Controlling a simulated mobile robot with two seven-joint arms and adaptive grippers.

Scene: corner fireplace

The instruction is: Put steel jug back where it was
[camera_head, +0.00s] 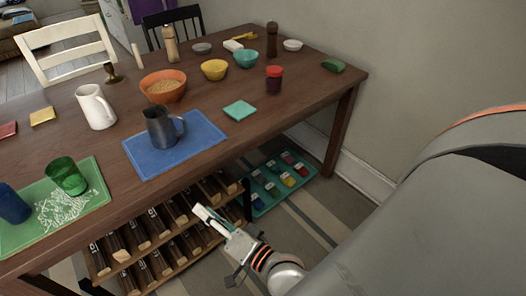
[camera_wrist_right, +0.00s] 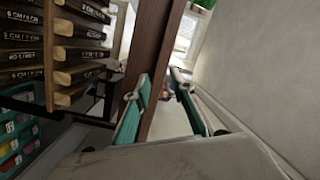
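The steel jug (camera_head: 162,128), dark grey with a handle on its right, stands upright on a blue mat (camera_head: 205,133) near the front edge of the wooden table (camera_head: 250,125). My right gripper (camera_head: 209,217) is below the tabletop, in front of the table and well apart from the jug. In the right wrist view its two teal-lined fingers (camera_wrist_right: 160,78) stand apart with nothing between them; the jug does not show there. My left gripper is not in view.
A white jug (camera_head: 96,107), an orange bowl (camera_head: 163,87), a red-lidded jar (camera_head: 273,79) and a teal coaster (camera_head: 239,110) are near the blue mat. A rack (camera_head: 160,240) and a green tray (camera_head: 262,205) are below the table. The table's right front is clear.

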